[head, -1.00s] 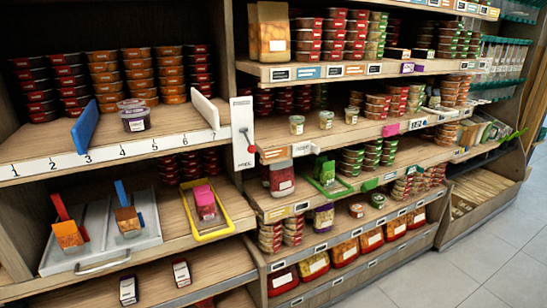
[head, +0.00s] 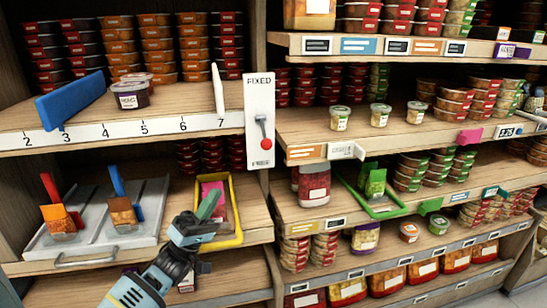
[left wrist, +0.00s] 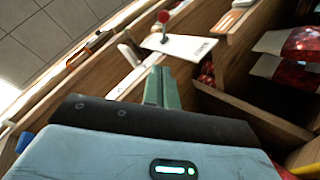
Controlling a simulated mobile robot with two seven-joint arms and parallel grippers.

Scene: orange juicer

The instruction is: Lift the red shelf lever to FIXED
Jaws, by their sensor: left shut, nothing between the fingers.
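The red shelf lever (head: 265,143) is on a white plate (head: 259,98) fixed to the upright between the two shelf bays. The plate reads FIXED at the top and a word like FREE at the bottom. The lever hangs down toward the lower label. The left wrist view shows the lever's red ball (left wrist: 164,16) standing out from the white plate (left wrist: 180,47), beyond the fingertips. My left gripper (head: 211,202) is shut and empty, below and left of the lever, in front of the yellow-edged tray. Its green fingers (left wrist: 160,75) are together, apart from the lever. My right gripper is not in view.
The yellow-edged tray (head: 237,215) with a pink item is partly behind my left gripper. A numbered shelf edge (head: 100,131) with a blue divider (head: 71,98) and a white divider (head: 217,89) lies above. Stocked shelves fill the right bay.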

